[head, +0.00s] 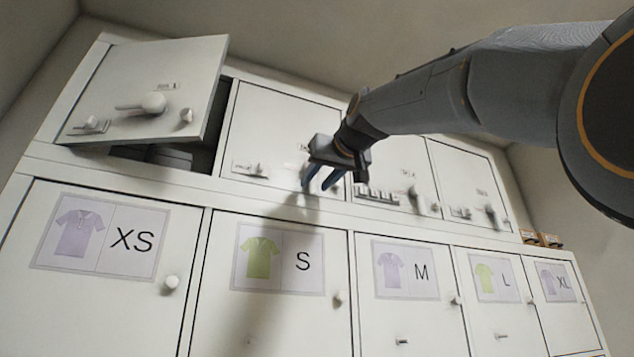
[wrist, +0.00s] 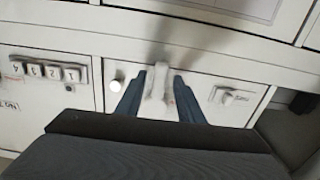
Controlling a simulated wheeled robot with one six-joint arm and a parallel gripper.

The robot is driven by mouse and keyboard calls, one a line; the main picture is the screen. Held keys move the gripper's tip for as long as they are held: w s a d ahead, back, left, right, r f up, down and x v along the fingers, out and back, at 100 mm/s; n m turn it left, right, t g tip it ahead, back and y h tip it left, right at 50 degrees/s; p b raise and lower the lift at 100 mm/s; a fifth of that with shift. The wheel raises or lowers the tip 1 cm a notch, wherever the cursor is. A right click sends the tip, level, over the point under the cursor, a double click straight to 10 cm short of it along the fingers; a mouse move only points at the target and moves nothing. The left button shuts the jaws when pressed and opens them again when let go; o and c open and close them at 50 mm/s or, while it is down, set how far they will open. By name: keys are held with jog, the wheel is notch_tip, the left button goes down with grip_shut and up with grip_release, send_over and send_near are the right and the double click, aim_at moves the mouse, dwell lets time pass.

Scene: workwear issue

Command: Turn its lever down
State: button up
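My gripper (head: 322,180) is in front of the second upper locker door (head: 270,125), with its blue fingers pointing at the door's lower right part. In the wrist view my gripper (wrist: 160,76) is open, with one finger on each side of a pale lever (wrist: 156,88). The lever lies lengthwise between the fingers, with a gap visible beside it. Whether either finger touches it I cannot tell. In the head view the gripper hides this lever. A white round knob (wrist: 115,86) is left of the fingers and a small slide latch (wrist: 232,96) is right of them.
The first upper door (head: 150,75) stands open at the left, with its own lever (head: 143,105). The third door has a number lock (head: 377,194). Lower doors carry shirt size signs, such as S (head: 278,258). Small boxes (head: 540,239) are at the right end.

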jog(key=b+v, duration=0.2)
jog(key=v, duration=0.5)
jog(key=shift+s+b, duration=0.15)
jog(key=shift+b, duration=0.2)
jog(key=shift+r, duration=0.1)
